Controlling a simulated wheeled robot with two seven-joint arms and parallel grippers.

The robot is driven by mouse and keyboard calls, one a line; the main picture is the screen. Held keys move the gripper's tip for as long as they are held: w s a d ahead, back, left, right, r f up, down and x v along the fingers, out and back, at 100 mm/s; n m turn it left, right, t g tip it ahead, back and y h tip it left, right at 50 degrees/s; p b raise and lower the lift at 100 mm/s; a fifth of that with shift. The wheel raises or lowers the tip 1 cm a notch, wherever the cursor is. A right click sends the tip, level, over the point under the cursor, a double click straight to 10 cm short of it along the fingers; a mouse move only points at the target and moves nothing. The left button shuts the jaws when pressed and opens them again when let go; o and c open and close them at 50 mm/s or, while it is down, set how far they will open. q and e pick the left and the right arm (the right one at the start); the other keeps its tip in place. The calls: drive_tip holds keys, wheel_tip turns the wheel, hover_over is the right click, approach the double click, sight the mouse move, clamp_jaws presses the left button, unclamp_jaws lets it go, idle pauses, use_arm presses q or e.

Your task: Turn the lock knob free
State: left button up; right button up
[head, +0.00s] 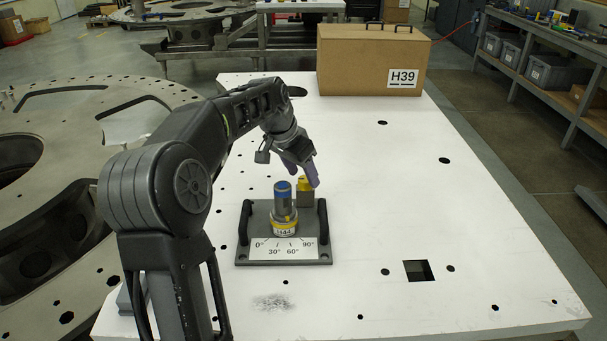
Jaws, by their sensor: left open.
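A grey plate fixture (244,244) with two black side handles lies on the white table. In its middle stands an upright cylinder (283,205) with a blue top and a yellow ring near its base. A white angle scale (283,249), marked 0° to 90°, lies in front of it. Behind and right of the cylinder is a grey block with a yellow top (303,185). I cannot tell which part is the lock knob. My left gripper (303,173), with purple fingers, is open just above and behind the yellow top; contact cannot be told. My right gripper is out of view.
A brown case (370,60) labelled H39 stands at the back of the white table (390,190). A square hole (418,271) is at the front right. A large grey round plate (60,250) lies left. The table right of the fixture is clear.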

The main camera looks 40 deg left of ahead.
use_arm(q)
drive_tip(key=shift+x, duration=0.8)
clamp_jaws()
